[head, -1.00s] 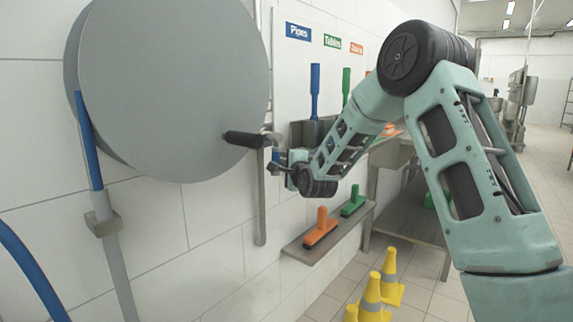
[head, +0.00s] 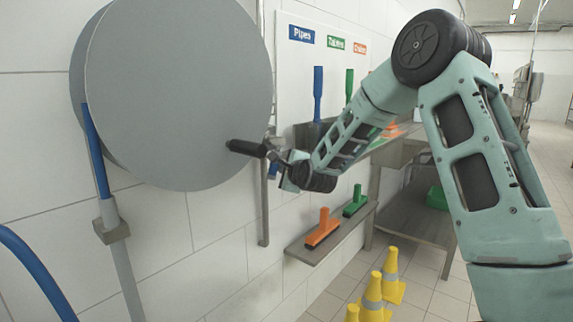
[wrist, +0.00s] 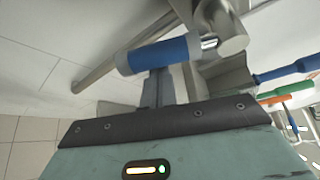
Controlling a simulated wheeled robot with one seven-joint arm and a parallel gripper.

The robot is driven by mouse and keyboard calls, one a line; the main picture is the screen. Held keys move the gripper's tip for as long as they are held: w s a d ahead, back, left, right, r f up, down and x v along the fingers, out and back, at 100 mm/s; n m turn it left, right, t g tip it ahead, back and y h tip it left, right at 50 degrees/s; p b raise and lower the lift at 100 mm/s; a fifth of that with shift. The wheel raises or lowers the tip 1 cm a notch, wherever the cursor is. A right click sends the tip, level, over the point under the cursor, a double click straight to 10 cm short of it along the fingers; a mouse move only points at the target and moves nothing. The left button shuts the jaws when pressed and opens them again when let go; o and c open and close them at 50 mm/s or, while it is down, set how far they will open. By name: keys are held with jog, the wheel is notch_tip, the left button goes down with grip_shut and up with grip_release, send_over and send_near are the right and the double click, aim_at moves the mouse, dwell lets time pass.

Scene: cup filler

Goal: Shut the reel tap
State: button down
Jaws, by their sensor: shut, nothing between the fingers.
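The reel tap's blue lever sleeve (wrist: 158,55) crosses the upper middle of the wrist view, with a metal fitting and pipe behind it. In the head view a small bit of blue (head: 273,170) shows beside the pipe, mostly hidden by my wrist. My gripper (wrist: 160,78) is shut and empty, its fingers at the underside of the blue sleeve in the wrist view. I cannot tell whether they touch it. In the head view my gripper (head: 281,180) is at the pipe, just right of the grey reel (head: 180,95).
A black handle (head: 247,148) sticks out in front of the reel, close to my gripper. A wall shelf (head: 334,238) with orange and green squeegees is below right. Yellow cones (head: 373,290) stand on the floor. A tool board (head: 300,60) hangs behind.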

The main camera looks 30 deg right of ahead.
jog(key=s+a+r+m+g+y+p, duration=0.2)
jog(key=a+r+m+g+y+p, duration=0.2)
jog(key=m+p, duration=0.4)
notch_tip(320, 180, up, 2)
jog(key=a+y+p, duration=0.1)
jog(key=y+p, duration=0.1)
jog(key=p, duration=0.3)
jog(key=shift+a+r, duration=0.2)
jog(key=shift+y+p, duration=0.3)
